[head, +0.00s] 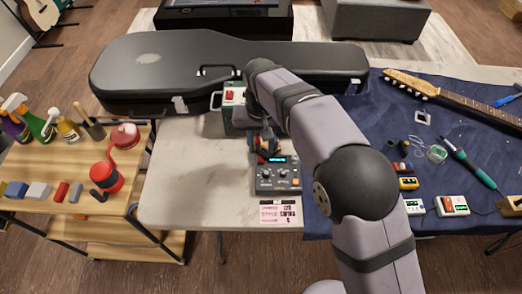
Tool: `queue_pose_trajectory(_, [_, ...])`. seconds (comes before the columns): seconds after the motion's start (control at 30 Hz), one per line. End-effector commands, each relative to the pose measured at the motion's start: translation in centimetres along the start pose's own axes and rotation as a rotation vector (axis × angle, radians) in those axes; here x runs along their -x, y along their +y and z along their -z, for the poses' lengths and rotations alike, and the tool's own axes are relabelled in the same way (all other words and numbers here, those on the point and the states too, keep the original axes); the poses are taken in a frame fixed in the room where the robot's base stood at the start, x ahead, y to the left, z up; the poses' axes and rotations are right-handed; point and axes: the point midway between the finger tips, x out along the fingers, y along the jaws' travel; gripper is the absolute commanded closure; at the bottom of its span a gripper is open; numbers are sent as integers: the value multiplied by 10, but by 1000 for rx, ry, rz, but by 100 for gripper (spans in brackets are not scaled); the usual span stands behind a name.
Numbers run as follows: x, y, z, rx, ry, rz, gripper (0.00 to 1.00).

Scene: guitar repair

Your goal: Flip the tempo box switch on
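A dark grey box (278,183) with a small lit blue display and several knobs stands near the front edge of the pale table; it looks like the tempo box. Its switch is not clear to me at this size. My gripper (266,150) points down at the back edge of this box, and its fingers cover part of the top there. Small red and orange parts show by the fingertips. I cannot tell whether the fingers touch the box or how far they are apart.
A box with a red switch (232,95) stands behind my gripper, partly hidden by my arm. A black guitar case (150,70) lies at the back. A printed card (281,214) lies in front of the grey box. Pedals and tools lie on the blue cloth (350,120) at right.

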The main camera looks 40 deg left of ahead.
Motion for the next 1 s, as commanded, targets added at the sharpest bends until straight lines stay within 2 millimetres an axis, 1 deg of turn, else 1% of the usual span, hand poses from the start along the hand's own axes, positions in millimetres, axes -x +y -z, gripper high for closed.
queue_pose_trajectory(0.03, [6,0,0,0,2,1,69])
queue_pose_trajectory(0.1, [14,0,0,0,2,1,69])
queue_pose_trajectory(0.23, [21,0,0,0,0,0,69])
queue_pose_trajectory(0.7, [24,0,0,0,-1,0,69])
queue_pose_trajectory(0.77, [25,3,0,-4,-1,-1,69])
queue_pose_trajectory(0.87, [29,19,1,-23,-2,-2,69])
queue_pose_trajectory(0.97, [35,50,-1,-62,-5,-6,69])
queue_pose_trajectory(1.0, [39,68,-3,-83,-6,-7,69])
